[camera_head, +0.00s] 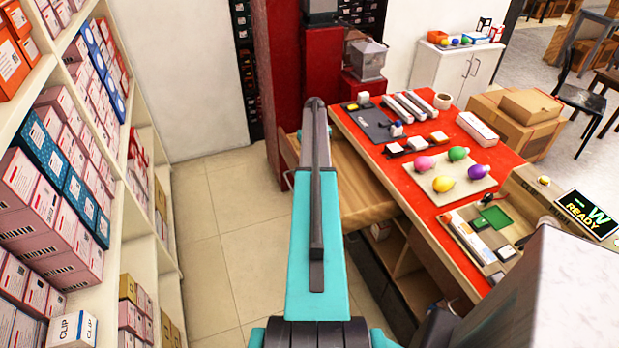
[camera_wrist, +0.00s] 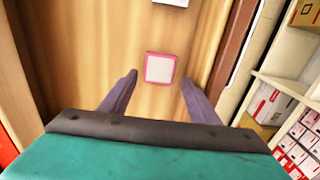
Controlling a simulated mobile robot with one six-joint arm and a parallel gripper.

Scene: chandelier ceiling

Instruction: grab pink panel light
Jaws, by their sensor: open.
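A square pink-rimmed panel with a white face (camera_wrist: 160,68), which looks like the pink panel light, lies on a wooden surface (camera_wrist: 85,50) in the wrist view. My gripper (camera_wrist: 158,77) is open, with one dark finger on each side of the panel's lower part and clear gaps between. The fingers hold nothing. I cannot tell how far they are above the wood. In the head view my teal arm reaches away toward the wooden ledge beside the red table; the fingers and the panel cannot be made out there.
A partly cut-off white object (camera_wrist: 172,2) lies beyond the panel. In the head view, the red-topped table (camera_head: 390,165) holds coloured bulbs on a board (camera_head: 445,187) and other parts. Shelves of boxes (camera_head: 50,190) stand left. Tiled floor (camera_head: 205,235) is clear between them.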

